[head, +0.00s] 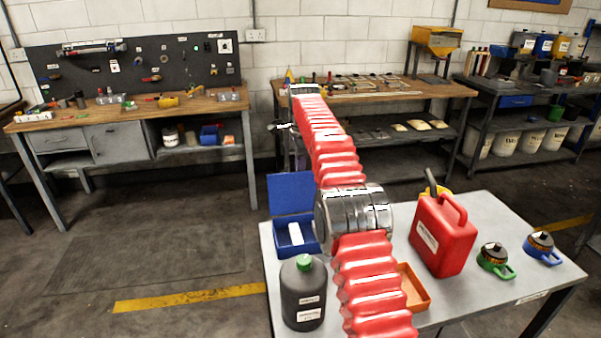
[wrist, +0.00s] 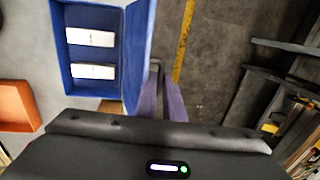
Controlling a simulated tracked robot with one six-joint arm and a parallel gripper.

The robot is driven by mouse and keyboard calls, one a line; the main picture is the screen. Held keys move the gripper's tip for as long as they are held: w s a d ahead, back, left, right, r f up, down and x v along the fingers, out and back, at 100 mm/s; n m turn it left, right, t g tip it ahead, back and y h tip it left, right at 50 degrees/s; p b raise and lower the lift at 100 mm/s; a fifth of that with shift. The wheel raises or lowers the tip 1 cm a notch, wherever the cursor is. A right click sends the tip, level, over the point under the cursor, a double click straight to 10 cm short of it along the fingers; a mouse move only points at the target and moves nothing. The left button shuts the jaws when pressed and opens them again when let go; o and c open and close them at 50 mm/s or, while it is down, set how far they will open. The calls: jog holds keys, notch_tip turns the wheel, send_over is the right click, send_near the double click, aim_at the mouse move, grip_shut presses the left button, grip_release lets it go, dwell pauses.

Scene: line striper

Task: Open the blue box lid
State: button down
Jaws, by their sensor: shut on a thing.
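The blue box (head: 288,247) stands at the left back of the grey table, with its lid (head: 290,193) raised at the far side. In the wrist view the box (wrist: 68,88) is open, and two white labelled packets (wrist: 90,37) lie inside. The lid (wrist: 138,55) stands steeply along its right side. My gripper (wrist: 161,85) is at the lid's outer side, shut on the lid; the exact contact is hard to make out. In the head view my red-sleeved arm reaches over the table, and I cannot make out the gripper.
A black bottle with green cap (head: 303,293) stands in front of the box. A red canister (head: 441,235), an orange tray (head: 412,287) and green (head: 495,259) and blue (head: 541,248) lidded containers are to the right. Workbenches line the wall. Open floor lies left.

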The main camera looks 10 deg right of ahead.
jog(key=c, duration=2.1)
grip_release()
jog(key=shift+w+d+f, duration=0.25)
jog(key=shift+w+d, duration=0.2)
jog(key=shift+w, duration=0.2)
jog(key=shift+o, duration=1)
jog(key=shift+f, duration=0.1)
jog(key=shift+s, duration=0.1)
jog(key=r, duration=0.4)
jog(key=s+r, duration=0.1)
jog(key=r, duration=0.1)
jog(key=shift+a+r, duration=0.15)
jog(key=shift+r, duration=0.1)
jog(key=shift+a+r, duration=0.15)
jog(key=shift+r, duration=0.25)
jog(key=shift+s+a+r, duration=0.1)
jog(key=shift+s+r, duration=0.25)
jog(key=shift+r, duration=0.35)
